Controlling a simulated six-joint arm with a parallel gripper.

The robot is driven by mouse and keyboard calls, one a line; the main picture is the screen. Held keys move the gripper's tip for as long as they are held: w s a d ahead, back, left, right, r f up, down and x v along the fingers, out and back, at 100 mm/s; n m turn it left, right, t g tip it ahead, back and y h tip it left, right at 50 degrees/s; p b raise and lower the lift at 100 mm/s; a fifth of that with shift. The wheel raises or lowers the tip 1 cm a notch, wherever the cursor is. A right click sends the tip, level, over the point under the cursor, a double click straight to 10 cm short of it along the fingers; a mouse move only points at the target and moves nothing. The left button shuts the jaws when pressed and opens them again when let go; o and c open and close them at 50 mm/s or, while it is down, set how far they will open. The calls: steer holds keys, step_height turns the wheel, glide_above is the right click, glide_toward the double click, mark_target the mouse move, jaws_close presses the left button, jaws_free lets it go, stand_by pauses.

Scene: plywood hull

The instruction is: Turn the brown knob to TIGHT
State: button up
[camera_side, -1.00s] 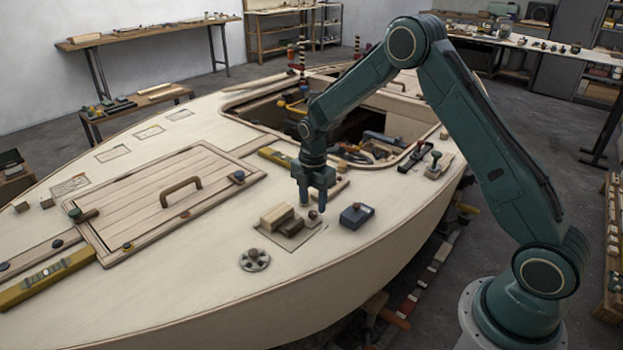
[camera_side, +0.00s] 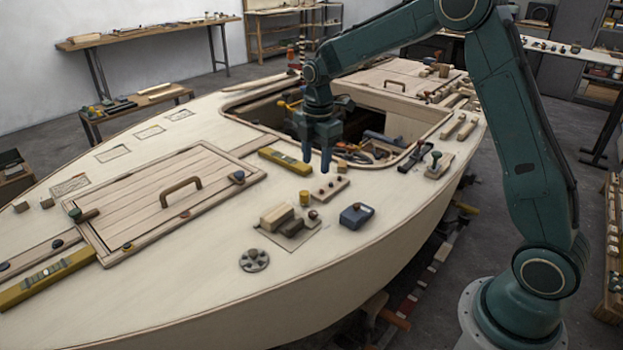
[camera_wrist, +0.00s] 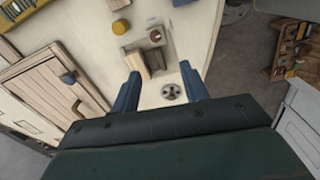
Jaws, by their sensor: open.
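A small round brown knob (camera_side: 313,214) stands beside the wooden blocks on the pale deck. In the wrist view a brown round top (camera_wrist: 155,36) shows beyond the blocks and seems to be the same knob. I cannot read any TIGHT mark or tell which way the knob is turned. My gripper (camera_side: 317,165) points down above the deck, behind the knob in the side view and apart from it. In the wrist view my gripper (camera_wrist: 160,72) has its two blue fingers spread, with nothing held between them.
A light block (camera_side: 277,215) and a dark block sit left of the knob. A yellow cylinder (camera_side: 304,197) stands just behind it, a blue box (camera_side: 356,216) to its right. A spoked grey wheel (camera_side: 254,260) lies in front. The open hatch (camera_side: 375,118) lies behind my gripper.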

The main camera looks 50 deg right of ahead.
steer(key=s+a+r+m+t, duration=0.2)
steer(key=s+r+m, duration=0.4)
steer(key=s+r, duration=0.5)
steer(key=shift+a+m, duration=0.3)
steer(key=shift+a, duration=0.45)
steer(key=shift+r, duration=0.15)
steer(key=s+a+r+m+t, duration=0.1)
steer(key=s+m, duration=0.4)
steer(key=s, duration=0.4)
steer(key=s+a+m+t, duration=0.2)
steer(key=s+m, duration=0.3)
steer(key=s, duration=0.5)
steer(key=shift+s+r, duration=0.25)
steer(key=shift+r, duration=0.1)
stand_by(0.3)
